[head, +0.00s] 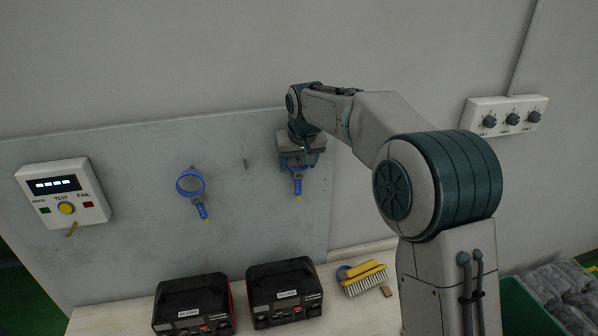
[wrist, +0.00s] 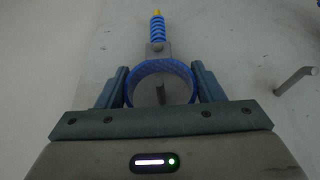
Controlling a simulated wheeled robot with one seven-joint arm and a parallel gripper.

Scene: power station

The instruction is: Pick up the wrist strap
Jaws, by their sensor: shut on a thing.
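A blue wrist strap (head: 297,184) with a coiled blue cord and a yellow tip is at the right part of the grey wall panel. My gripper (head: 297,162) is at its band, near the panel. In the wrist view the strap's band (wrist: 160,67) sits between the two fingers of my gripper (wrist: 161,90), which is shut on it. The coiled cord points away from my gripper. A second blue wrist strap (head: 190,183) hangs on the panel further left.
A bare peg (head: 245,163) stands between the two straps; another view of a peg (wrist: 294,80) is at right. A test box (head: 62,194) is on the panel's left. Two black units (head: 192,304) (head: 285,291) and a yellow brush (head: 362,278) lie on the bench below.

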